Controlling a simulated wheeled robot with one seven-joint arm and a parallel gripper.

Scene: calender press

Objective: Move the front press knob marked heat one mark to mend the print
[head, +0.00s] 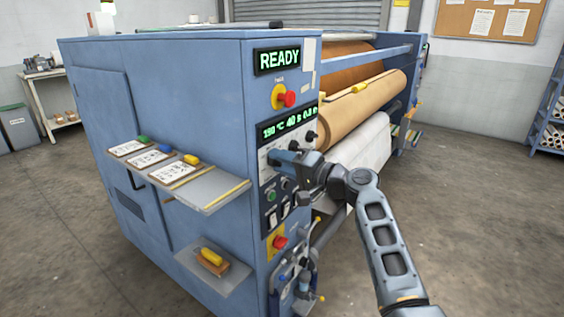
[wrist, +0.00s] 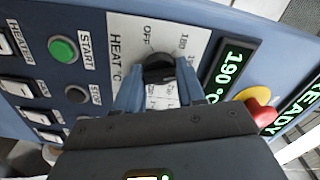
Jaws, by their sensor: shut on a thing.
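The knob marked HEAT °C (wrist: 158,66) is black and sits on a pale dial plate with OFF and numbers such as 180 around it. My gripper (wrist: 160,82) is shut on this knob, one blue finger at each side. The fingers and palm hide the lower part of the dial, so I cannot read the pointer's setting. In the head view my gripper (head: 282,158) is at the press's front control panel and hides the knob. The green readout (head: 286,125) above it shows 190 °C, 40 s and a partly cut-off 0.8.
A READY display (head: 278,59) and a red emergency button (head: 288,98) are above the readout. The green START button (wrist: 63,50) is beside the dial. A side shelf (head: 215,190) holds print sheets. Brown and white rolls lie behind the panel to the right.

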